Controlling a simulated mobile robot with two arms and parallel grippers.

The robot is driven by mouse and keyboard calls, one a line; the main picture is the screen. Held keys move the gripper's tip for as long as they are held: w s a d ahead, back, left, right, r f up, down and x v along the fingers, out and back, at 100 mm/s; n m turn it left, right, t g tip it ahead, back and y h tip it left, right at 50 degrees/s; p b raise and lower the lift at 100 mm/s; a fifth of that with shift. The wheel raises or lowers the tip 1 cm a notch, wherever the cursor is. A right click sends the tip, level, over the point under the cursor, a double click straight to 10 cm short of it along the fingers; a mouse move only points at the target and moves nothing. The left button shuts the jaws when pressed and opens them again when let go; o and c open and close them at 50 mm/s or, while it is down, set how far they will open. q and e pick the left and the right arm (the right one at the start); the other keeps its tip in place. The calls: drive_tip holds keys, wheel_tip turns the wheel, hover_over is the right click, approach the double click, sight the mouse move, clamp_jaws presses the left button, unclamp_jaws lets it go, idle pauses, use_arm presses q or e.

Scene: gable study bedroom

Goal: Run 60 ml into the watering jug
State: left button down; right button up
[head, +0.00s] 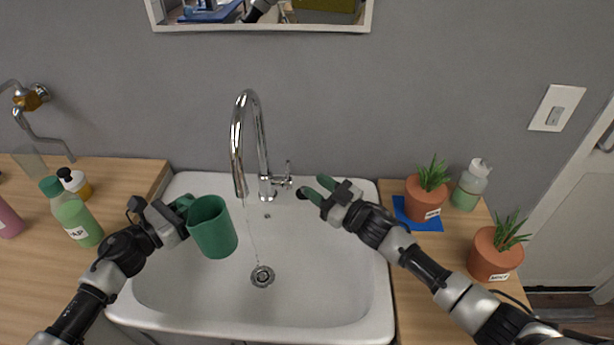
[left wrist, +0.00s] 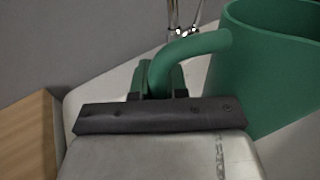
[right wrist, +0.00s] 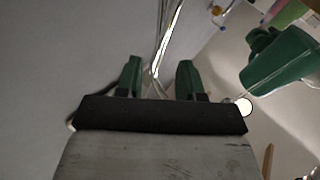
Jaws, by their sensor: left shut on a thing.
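The green watering jug (head: 213,228) hangs over the left part of the white sink, tilted a little. My left gripper (head: 182,206) is shut on its handle, which also shows between the fingers in the left wrist view (left wrist: 190,46). The chrome tap (head: 238,150) arches over the sink. A thin thread of water (head: 248,228) seems to fall from its spout, just right of the jug, toward the drain. The tap lever (head: 286,178) is at the spout's right. My right gripper (head: 319,189) is open and empty, a little right of the lever. The jug's inside level cannot be seen.
The sink (head: 330,290) has a drain (head: 262,276) and is otherwise clear. Bottles, including a green one (head: 78,220), stand on the left counter. Two potted plants (head: 427,197) (head: 492,254) and a soap bottle (head: 470,186) stand on the right. A mirror (head: 262,28) hangs above.

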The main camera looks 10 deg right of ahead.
sight(289, 168)
drive_tip(key=s+a+r+m+t+h, duration=0.2)
drive_tip(key=a+m+h, duration=0.1)
drive_tip(key=m+h, duration=0.3)
drive_tip(key=shift+n+h, duration=0.3)
drive_tip(key=shift+h, duration=0.4)
drive_tip(key=x, duration=1.2)
drive_tip(key=shift+a+f, duration=0.1)
drive_tip(key=shift+f, duration=0.25)
drive_tip(key=shift+s, duration=0.1)
clamp_jaws()
